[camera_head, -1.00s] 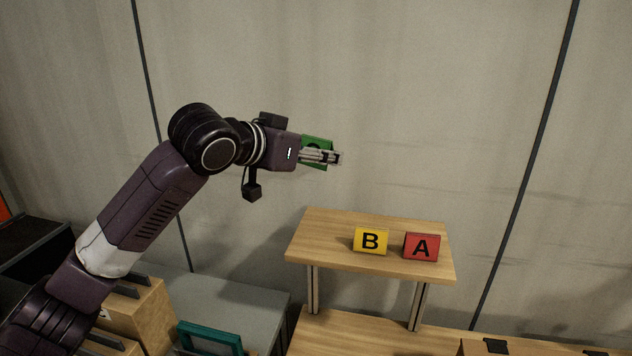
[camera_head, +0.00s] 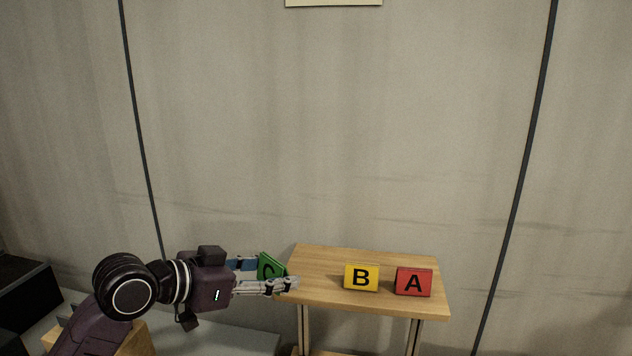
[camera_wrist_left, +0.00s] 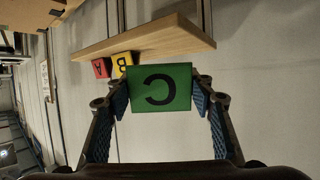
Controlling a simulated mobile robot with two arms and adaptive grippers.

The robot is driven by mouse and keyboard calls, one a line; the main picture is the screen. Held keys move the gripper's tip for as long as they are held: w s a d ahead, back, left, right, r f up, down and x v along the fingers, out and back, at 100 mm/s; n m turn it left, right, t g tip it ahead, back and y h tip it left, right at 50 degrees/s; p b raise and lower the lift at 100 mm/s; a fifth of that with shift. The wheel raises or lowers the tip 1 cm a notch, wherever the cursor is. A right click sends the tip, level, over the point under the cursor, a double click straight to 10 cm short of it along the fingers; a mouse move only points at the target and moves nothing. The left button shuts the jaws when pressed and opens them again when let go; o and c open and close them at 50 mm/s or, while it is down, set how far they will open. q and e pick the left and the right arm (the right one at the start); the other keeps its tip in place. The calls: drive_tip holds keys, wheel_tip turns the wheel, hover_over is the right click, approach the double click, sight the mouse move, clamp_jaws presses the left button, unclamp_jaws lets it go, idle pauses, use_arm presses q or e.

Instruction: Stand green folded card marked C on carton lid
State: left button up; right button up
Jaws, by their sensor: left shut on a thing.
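The green folded card marked C (camera_head: 270,267) is between the fingers of my left gripper (camera_head: 285,280), at the left end of the raised wooden shelf. In the left wrist view the card (camera_wrist_left: 160,88) sits between the blue finger pads of the gripper (camera_wrist_left: 160,95), its C upside down there. My left gripper is shut on the card. In the head view a finger hides the card's lower part, so I cannot tell whether it touches the shelf. No carton lid can be made out for certain. My right gripper is not in view.
The raised wooden shelf (camera_head: 320,262) carries a yellow card marked B (camera_head: 361,278) and a red card marked A (camera_head: 413,282). Its left part beside B is bare. A carton (camera_head: 135,340) and a grey surface (camera_head: 235,340) lie at lower left.

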use_arm(q)
drive_tip(key=s+a+f, duration=0.3)
drive_tip(key=s+f, duration=0.1)
drive_tip(key=s, duration=0.2)
drive_tip(key=s+a+f+m+g+h+b, duration=0.1)
drive_tip(key=s+a+f, duration=0.3)
drive_tip(key=s, duration=0.3)
drive_tip(key=s+a+f+b, duration=0.1)
drive_tip(key=s+a+f, duration=0.3)
drive_tip(key=s, duration=0.3)
drive_tip(key=shift+f+m, duration=0.3)
drive_tip(key=shift+f, duration=0.2)
drive_tip(key=shift+g, duration=0.4)
